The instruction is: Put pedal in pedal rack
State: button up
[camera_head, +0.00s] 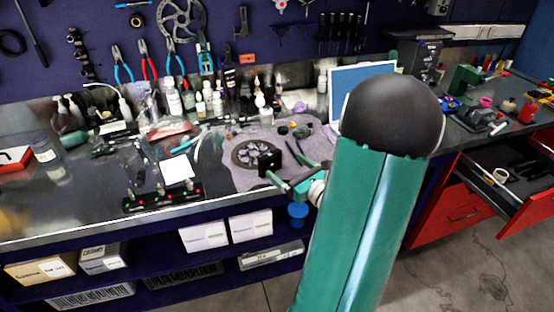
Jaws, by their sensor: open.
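My gripper (282,172) reaches from the right over the bench top, with its jaws open. A dark blocky piece (269,161) shows at the jaws, over a round dark chainring-like disc on a pale cloth; it may be the pedal or part of my gripper, and I cannot tell which. A low black rack (163,197) with small upright posts and red and green dots lies near the bench's front edge, left of my gripper. It looks like the pedal rack.
The cloth (238,182) covers the bench middle. A white card (177,169) lies behind the rack. Bottles and tools crowd the back. A blue-screened monitor (347,85) stands behind my arm. An open red drawer (535,212) juts out at right. Boxes (203,236) fill the shelf below.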

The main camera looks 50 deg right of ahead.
jog(key=w+a+r+n+g+y, duration=0.1)
jog(key=a+r+n+g+y, duration=0.15)
jog(key=a+n+y, duration=0.55)
jog(key=w+a+r+n+g+y, duration=0.1)
jog(key=w+a+n+g+y, duration=0.3)
jog(key=a, duration=0.7)
jog(key=s+a+r+n+g+h, duration=0.1)
jog(key=s+a+n+g+h, duration=0.2)
jog(key=a+n, duration=0.5)
jog(key=s+a+r+n+g+h, duration=0.2)
jog(key=s+a+n+g, duration=0.3)
jog(key=s+a+n, duration=0.3)
jog(key=n+h, duration=0.1)
jog(key=n, duration=0.3)
jog(key=shift+a+r+n+h, duration=0.15)
jog(key=shift+r+n+h, duration=0.15)
jog(key=shift+o, duration=0.3)
jog(key=r+n+h, duration=0.1)
jog(key=r+n+t, duration=0.1)
jog(key=n, duration=0.1)
jog(key=r+n+t+h, duration=0.1)
jog(key=r, duration=0.1)
jog(key=shift+s+n+h, duration=0.25)
jog(key=shift+n+h, duration=0.05)
jog(key=shift+o, duration=0.2)
jog(key=shift+r, duration=0.2)
